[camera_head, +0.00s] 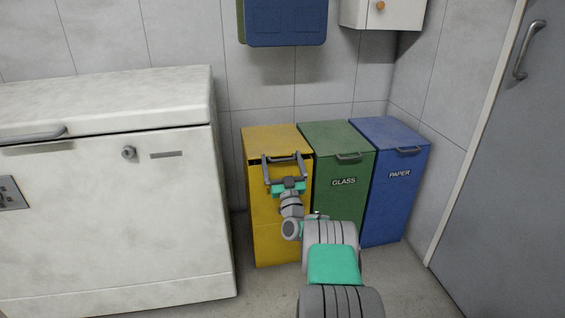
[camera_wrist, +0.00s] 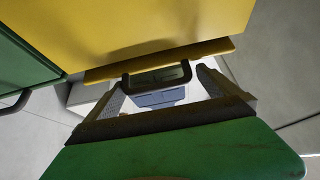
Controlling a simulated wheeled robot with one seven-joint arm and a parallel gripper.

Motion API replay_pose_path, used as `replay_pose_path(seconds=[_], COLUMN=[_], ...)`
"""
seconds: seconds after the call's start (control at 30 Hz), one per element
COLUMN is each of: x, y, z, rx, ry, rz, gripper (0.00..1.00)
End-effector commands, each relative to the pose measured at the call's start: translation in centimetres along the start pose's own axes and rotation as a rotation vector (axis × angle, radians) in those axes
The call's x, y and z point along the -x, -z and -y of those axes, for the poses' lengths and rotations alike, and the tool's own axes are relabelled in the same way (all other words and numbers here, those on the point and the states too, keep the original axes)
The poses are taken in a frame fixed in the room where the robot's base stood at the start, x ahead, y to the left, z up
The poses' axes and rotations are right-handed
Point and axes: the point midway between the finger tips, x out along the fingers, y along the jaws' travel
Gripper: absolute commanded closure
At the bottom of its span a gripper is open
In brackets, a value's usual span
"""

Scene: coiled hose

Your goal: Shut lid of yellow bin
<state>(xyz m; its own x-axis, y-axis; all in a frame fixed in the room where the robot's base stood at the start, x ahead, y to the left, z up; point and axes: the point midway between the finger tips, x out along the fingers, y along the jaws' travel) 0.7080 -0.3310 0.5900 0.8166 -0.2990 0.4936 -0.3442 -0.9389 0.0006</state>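The yellow bin (camera_head: 278,228) stands at the left of a row of three bins. Its lid (camera_head: 275,136) looks down or nearly down; a thin dark strip shows under its front edge at the left, and I cannot tell whether it is a gap. My gripper (camera_head: 284,158) is in front of the lid's front edge with its fingers wide apart and empty. In the wrist view, the lid's edge (camera_wrist: 205,48) and its dark handle (camera_wrist: 128,82) show beyond and between my open fingers (camera_wrist: 160,88). I cannot tell whether they touch.
The green GLASS bin (camera_head: 340,205) and blue PAPER bin (camera_head: 395,205) stand close on the right. A white chest (camera_head: 110,220) stands on the left. A blue box (camera_head: 285,22) and white cabinet (camera_head: 390,14) hang above. A grey door (camera_head: 510,170) is at far right.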

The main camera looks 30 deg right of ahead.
Motion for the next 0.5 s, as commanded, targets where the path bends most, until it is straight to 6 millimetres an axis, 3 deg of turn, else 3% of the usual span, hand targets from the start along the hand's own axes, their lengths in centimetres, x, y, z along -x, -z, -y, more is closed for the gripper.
replay_pose_path(seconds=[0.17,0.5], x=[1.7,7.1], y=[-0.1,-0.1], z=[-0.1,0.1], rx=[-0.001,-0.001], ry=[-0.001,0.001], rz=[0.003,0.001], gripper=[0.01,0.01])
